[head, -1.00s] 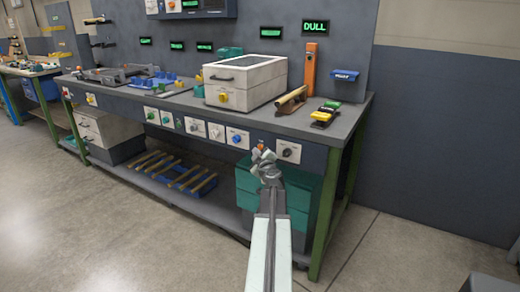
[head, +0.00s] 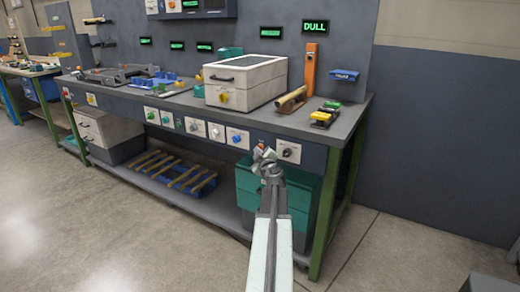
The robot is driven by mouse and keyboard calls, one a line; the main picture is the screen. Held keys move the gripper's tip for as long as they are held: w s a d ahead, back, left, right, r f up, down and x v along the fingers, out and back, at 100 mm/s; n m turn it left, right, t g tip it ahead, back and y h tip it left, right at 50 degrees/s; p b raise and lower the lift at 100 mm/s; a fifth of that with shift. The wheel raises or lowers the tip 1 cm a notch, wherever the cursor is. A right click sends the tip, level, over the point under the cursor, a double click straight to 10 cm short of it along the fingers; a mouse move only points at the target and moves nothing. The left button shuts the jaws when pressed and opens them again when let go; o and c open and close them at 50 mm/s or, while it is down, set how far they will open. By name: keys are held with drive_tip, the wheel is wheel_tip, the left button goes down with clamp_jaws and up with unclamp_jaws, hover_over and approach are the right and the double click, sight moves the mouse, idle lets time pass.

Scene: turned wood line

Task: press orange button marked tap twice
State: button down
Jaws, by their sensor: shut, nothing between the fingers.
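My gripper (head: 263,158) is shut and empty, held in front of the bench's front panel in the head view. A small orange spot (head: 260,147) shows at its tip, between the plate with a blue knob and the plate with a dark knob. It looks like an orange button, mostly hidden by my gripper. I cannot read any marking there, nor tell whether the fingertips touch it. Another plate with a yellow-orange button (head: 91,99) sits far left on the same panel; its label is too small to read.
The panel also bears a blue knob (head: 237,139), a dark knob (head: 288,151) and several other controls. The floor in front is clear.

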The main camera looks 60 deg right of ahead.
drive_tip(key=shift+d, duration=0.3)
drive_tip(key=shift+a, duration=0.15)
idle(0.5)
drive_tip(key=shift+w+a, duration=0.1)
drive_tip(key=shift+a, duration=0.55)
drive_tip(key=a, duration=0.5)
idle(0.7)
